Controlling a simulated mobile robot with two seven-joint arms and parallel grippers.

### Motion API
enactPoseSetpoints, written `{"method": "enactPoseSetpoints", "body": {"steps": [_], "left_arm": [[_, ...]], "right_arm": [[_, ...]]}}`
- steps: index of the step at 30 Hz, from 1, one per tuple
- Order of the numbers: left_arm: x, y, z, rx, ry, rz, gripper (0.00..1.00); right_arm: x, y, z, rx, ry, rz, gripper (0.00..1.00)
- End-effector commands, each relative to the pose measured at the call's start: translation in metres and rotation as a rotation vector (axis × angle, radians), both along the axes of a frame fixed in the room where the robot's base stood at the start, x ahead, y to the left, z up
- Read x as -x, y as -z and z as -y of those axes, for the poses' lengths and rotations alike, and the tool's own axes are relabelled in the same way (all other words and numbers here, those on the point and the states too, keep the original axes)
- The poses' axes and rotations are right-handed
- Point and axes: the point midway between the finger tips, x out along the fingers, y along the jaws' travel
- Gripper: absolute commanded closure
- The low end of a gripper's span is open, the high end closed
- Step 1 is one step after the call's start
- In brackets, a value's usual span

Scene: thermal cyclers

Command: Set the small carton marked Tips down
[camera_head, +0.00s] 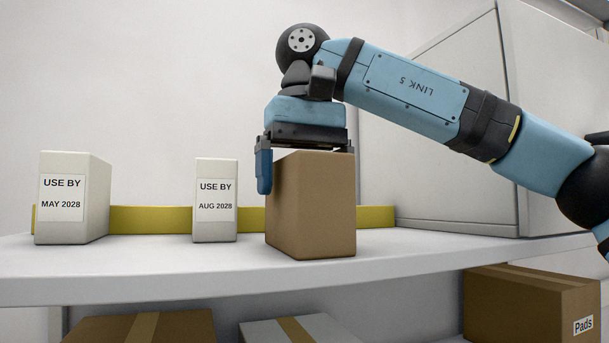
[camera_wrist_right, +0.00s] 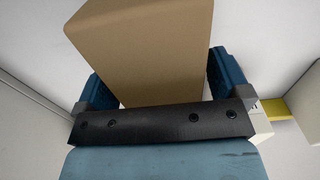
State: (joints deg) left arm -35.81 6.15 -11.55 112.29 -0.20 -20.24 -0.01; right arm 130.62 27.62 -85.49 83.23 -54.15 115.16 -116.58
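The small carton (camera_head: 325,205) is plain brown and upright over the white shelf (camera_head: 150,275); no Tips marking shows on the faces I see. Its base looks at or very near the shelf surface; I cannot tell if it touches. My right gripper (camera_head: 306,172) points down from above the carton, one finger on its left side; the other finger is hidden behind it. My left gripper is not in view.
A white box marked May 2028 (camera_head: 75,222) and a narrower one marked Aug 2028 (camera_head: 215,228) stand left of the carton. A yellow strip (camera_head: 150,220) runs behind them. A large pale cabinet (camera_head: 440,200) is at right. Boxes, including one marked Pads (camera_head: 520,305), sit below the shelf.

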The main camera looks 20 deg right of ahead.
Motion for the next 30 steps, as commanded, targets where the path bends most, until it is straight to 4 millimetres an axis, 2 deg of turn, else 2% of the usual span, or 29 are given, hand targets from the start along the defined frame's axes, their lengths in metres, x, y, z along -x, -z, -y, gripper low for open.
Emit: {"method": "enactPoseSetpoints", "body": {"steps": [9, 11, 15, 30], "left_arm": [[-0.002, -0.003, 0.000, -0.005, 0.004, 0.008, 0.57], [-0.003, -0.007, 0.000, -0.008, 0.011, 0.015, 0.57], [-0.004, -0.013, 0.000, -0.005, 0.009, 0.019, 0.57], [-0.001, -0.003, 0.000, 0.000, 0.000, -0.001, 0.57]], "right_arm": [[0.000, 0.000, 0.000, 0.001, 0.000, -0.001, 0.00], [0.000, -0.006, 0.000, 0.001, 0.001, 0.001, 0.00], [0.001, -0.029, 0.000, 0.001, 0.002, 0.004, 0.00], [0.002, -0.116, 0.000, 0.002, 0.006, 0.009, 0.00]]}}
